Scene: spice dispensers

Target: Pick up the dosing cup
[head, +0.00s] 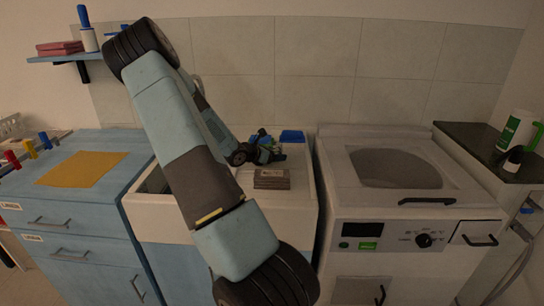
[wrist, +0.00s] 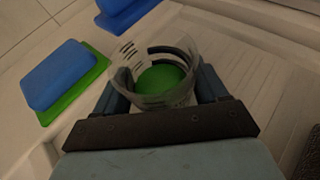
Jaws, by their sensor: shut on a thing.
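The dosing cup (wrist: 150,62) is a clear, see-through cup with dark markings on its wall and green showing inside or through it. It sits between the two fingers of my gripper (wrist: 160,88) in the wrist view, with a finger against each side. My gripper is shut on it. In the head view my gripper (head: 262,153) is over the back of the white sink counter (head: 285,205), and the cup is too small and covered to make out clearly there. I cannot tell whether the cup's base touches the surface below.
A white washing machine (head: 410,200) stands right, with a green-white bottle (head: 514,132) on the dark worktop beyond.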

